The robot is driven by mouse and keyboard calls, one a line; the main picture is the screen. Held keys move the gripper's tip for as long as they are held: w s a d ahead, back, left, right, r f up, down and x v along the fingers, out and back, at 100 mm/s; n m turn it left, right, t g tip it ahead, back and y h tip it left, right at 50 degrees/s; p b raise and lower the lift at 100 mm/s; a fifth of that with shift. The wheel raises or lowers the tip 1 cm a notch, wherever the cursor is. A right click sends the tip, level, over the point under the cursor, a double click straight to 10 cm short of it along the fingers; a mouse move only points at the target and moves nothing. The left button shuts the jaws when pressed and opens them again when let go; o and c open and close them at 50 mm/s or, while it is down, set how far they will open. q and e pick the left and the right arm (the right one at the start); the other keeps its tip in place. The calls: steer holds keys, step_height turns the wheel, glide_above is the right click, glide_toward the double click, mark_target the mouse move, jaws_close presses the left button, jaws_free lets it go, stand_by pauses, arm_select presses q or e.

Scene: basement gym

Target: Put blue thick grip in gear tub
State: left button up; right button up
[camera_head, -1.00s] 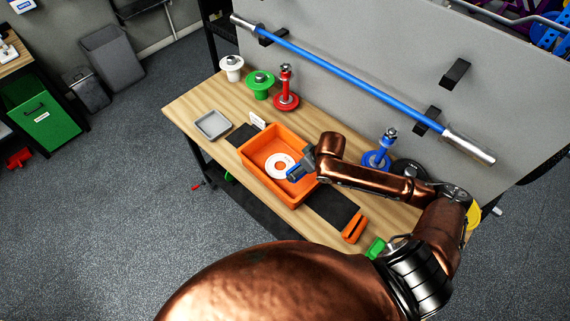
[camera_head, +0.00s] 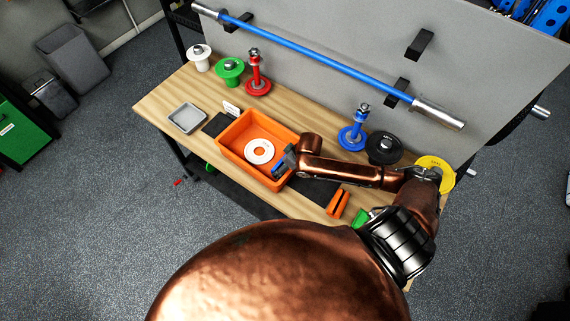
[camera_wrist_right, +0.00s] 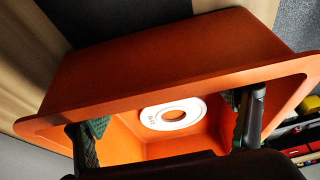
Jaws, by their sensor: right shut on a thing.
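The orange gear tub (camera_head: 232,131) stands on the wooden bench; its inside also shows in the wrist view (camera_wrist_right: 180,65). My right gripper (camera_head: 280,168) is over the right part of the tub, pointing down into it. It is shut on the blue thick grip (camera_head: 277,172), of which only a small blue part shows in the head view. In the wrist view my right gripper's fingers (camera_wrist_right: 168,135) show in front of the tub, and I cannot make out the grip between them. My left gripper is not in view.
A white disc (camera_head: 259,151) lies inside the tub. A grey tray (camera_head: 187,117) is left of it. An orange clamp-like piece (camera_head: 338,203) lies right of it. Behind stand red (camera_head: 257,86), green (camera_head: 230,70) and blue (camera_head: 352,135) plate holders, below a blue barbell (camera_head: 310,59).

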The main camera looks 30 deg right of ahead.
steer(key=shift+f, duration=0.1)
steer(key=o, duration=1.3)
steer(key=v, duration=1.2)
